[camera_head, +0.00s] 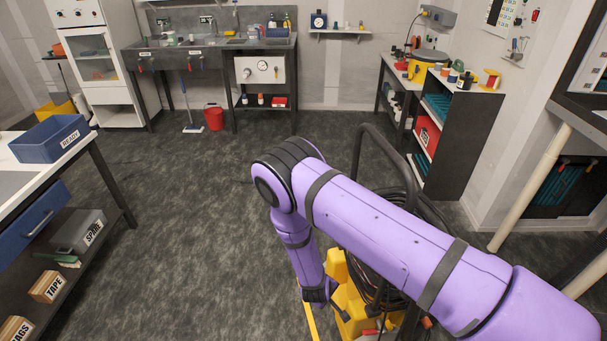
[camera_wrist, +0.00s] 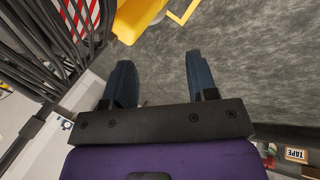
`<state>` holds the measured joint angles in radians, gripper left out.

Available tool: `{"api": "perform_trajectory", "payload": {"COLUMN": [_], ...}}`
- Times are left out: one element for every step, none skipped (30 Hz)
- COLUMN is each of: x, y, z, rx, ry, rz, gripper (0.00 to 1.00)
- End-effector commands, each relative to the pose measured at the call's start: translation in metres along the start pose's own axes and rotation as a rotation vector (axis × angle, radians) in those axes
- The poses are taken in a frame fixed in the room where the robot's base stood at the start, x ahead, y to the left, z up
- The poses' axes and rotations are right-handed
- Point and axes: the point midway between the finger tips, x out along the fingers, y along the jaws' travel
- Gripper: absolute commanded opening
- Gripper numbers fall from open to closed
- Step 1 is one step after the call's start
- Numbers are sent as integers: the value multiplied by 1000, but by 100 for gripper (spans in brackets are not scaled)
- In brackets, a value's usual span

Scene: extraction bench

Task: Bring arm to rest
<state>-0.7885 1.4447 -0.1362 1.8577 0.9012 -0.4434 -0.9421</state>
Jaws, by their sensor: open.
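My purple arm reaches from the lower right of the head view and bends down at the elbow. Its lower end is partly hidden beside a yellow machine (camera_head: 352,303) with black hoses. In the wrist view my gripper (camera_wrist: 158,82) shows two dark blue fingers set wide apart. Nothing is between them but the dark grey floor (camera_wrist: 230,85). The fingers appear clear of the yellow part (camera_wrist: 138,18) beyond them. In the head view the fingers cannot be made out clearly.
The yellow machine's black handle (camera_head: 385,150) and coiled hoses (camera_head: 432,222) stand close behind my arm. A dark shelf unit (camera_head: 462,140) is at the right. A bench with a blue READY bin (camera_head: 50,140) is at the left. The middle floor (camera_head: 190,220) is clear; a red bucket (camera_head: 214,118) stands farther back.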

Motion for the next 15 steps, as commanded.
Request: {"api": "perform_trajectory", "payload": {"x": [-15,-24,-34,-43,-51,-62,-71,-79,-91,-100,-109,-121,-130,-139,-152], "y": [13,19,27,34,40,50,57,64,73,81,88,98,106,113,123], "z": [-16,-23,-32,-39,-45,-52,-58,-63,-69,-74,-79,-84,-87,-90,-94], "rx": [37,53,78,94,110,133,148,164,185,199,215,234,248,262,279], "ry": [13,20,26,32,37,45,50,56,63,68,74,81,86,91,99], "rz": [-23,-36,-55,-69,-83,-100,-113,-126,-142,-155,-167,-183,-194,-206,-221], "gripper": [53,53,53,53,53,53,53,53,53,53,53,53,53,53,53]}}
